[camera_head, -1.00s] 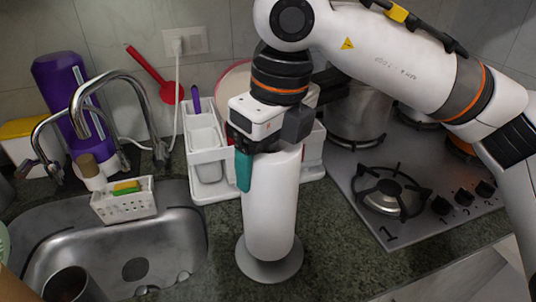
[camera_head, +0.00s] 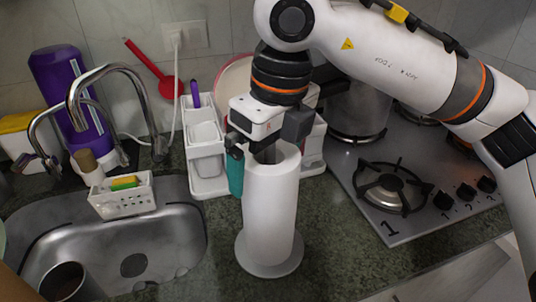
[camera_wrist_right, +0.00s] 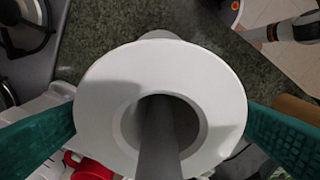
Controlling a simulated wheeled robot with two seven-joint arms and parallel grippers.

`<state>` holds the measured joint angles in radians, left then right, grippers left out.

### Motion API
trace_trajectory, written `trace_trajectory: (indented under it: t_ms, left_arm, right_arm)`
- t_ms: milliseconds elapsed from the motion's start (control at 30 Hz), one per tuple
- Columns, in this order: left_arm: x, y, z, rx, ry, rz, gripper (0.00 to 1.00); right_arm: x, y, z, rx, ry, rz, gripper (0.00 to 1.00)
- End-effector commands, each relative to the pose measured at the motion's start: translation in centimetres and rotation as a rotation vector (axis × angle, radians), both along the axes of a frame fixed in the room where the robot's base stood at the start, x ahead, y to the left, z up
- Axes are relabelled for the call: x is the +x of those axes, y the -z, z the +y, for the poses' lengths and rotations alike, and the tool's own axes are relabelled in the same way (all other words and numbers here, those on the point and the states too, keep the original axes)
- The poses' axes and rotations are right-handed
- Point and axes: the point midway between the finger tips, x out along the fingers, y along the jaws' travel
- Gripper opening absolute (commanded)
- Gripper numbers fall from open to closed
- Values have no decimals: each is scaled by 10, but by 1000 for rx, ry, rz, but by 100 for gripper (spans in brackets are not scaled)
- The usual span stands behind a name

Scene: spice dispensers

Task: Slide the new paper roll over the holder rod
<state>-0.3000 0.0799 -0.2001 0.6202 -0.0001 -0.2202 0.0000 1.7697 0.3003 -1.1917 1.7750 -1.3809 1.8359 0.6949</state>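The white paper roll (camera_head: 270,205) stands upright on the round grey base of the holder (camera_head: 270,266). In the right wrist view I look down on the roll's top (camera_wrist_right: 105,85), and the grey holder rod (camera_wrist_right: 160,145) shows inside its core. My right gripper (camera_head: 264,170) is over the top of the roll. It is open, with its teal fingers on either side of the roll; in the head view one finger shows at the roll's left edge and the other is hidden. My left gripper is not in view.
A sink (camera_head: 115,240) with a faucet (camera_head: 150,100) and white sponge basket (camera_head: 122,196) lies left. A white rack (camera_head: 208,185) stands close behind the roll. The gas stove (camera_head: 420,200) and a pot (camera_head: 358,112) are right. Counter is clear right of the base.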

Motion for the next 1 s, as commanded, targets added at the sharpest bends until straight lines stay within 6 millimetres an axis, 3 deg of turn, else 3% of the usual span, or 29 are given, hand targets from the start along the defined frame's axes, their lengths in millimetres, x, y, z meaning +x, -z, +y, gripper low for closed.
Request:
trace_trajectory:
  t_ms: [133, 267, 700, 1000]
  left_arm:
    - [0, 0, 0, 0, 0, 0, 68]
    - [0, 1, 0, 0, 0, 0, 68]
    - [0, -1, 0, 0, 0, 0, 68]
    - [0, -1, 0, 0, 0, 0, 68]
  right_arm:
    - [0, -1, 0, -2, 0, 2, 100]
    - [-1, -15, -1, -1, 0, -1, 100]
    - [-11, -102, -11, 1, 0, -1, 100]
    - [-13, -119, -14, 0, -1, 0, 100]
